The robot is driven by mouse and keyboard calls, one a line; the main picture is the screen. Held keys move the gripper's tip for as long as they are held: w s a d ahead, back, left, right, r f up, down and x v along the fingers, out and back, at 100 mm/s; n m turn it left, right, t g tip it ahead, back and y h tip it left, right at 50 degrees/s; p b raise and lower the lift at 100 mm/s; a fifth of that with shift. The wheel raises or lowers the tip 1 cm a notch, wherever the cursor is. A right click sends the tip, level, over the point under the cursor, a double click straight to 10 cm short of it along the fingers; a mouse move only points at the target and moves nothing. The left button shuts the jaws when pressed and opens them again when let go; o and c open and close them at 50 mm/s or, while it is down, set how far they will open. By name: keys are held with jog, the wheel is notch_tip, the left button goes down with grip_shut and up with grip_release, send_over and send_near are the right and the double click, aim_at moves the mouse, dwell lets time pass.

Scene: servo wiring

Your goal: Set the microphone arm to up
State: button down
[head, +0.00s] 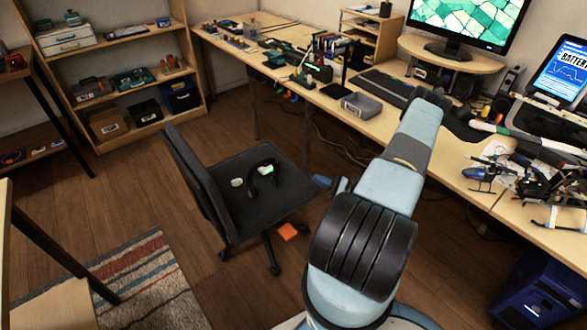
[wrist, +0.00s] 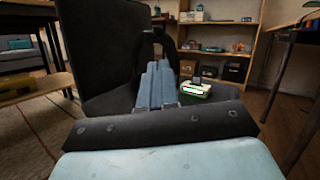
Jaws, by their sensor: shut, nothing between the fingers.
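A black headset (head: 262,174) lies on the seat of the dark office chair. One part of it shows a bright green-white patch. In the wrist view its dark curved band (wrist: 143,44) rises behind my fingers, and a green-lit piece (wrist: 196,89) sits just right of them. I cannot make out the microphone arm or its position in either view. My gripper (wrist: 158,70) is shut and empty, its blue fingers pointing at the headset. In the head view the blue fingertips (head: 322,181) show right of the headset, apart from it; my arm hides the rest.
The chair's backrest (head: 187,183) stands left of the headset. The long desk (head: 310,92) behind is crowded with tools and a monitor. A shelf (head: 125,85) stands at back left. Wooden floor is open between.

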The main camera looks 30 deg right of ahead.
jog(key=x, duration=1.4)
jog(key=shift+s, duration=0.1)
